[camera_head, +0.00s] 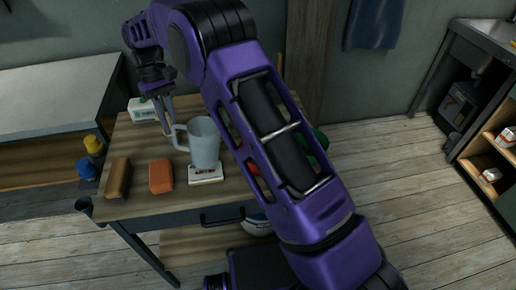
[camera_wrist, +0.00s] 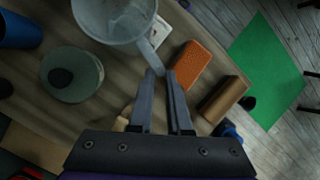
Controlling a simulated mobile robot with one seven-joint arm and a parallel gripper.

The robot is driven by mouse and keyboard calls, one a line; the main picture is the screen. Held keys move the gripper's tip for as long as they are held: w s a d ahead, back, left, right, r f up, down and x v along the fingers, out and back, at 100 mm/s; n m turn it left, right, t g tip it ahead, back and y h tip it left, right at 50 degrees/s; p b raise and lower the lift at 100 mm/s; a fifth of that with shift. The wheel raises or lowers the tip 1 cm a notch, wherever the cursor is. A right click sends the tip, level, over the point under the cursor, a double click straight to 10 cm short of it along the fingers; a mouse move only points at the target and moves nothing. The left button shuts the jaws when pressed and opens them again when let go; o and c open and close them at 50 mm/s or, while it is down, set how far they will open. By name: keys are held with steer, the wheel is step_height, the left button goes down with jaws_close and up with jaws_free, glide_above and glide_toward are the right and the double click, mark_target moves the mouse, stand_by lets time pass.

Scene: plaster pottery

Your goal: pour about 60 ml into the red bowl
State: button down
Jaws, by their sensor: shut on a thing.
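A pale, see-through grey jug (camera_head: 204,143) stands upright on or just above a small white block with a printed front (camera_head: 205,175); I cannot tell if they touch. In the wrist view the jug (camera_wrist: 113,18) is at the top, cut by the edge. My gripper (camera_head: 172,124) is shut on the jug's handle, on its left side; in the wrist view its fingertips (camera_wrist: 160,73) meet at the handle. Any liquid level is unclear. A small red patch (camera_head: 253,169) shows beside my arm, perhaps the red bowl; most of it is hidden.
An orange sponge-like block (camera_head: 161,176) and a brown block (camera_head: 118,177) lie left of the jug. A white box (camera_head: 142,109) stands behind. A grey-green bowl (camera_wrist: 72,74) with a dark lump and a blue vessel (camera_wrist: 18,30) show. My arm hides the table's right part.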

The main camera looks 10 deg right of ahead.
steer(key=shift+a+f+h, duration=0.35)
steer(key=shift+f+h, duration=0.05)
steer(key=shift+f, duration=0.1)
steer(key=shift+w, duration=0.1)
stand_by(0.8)
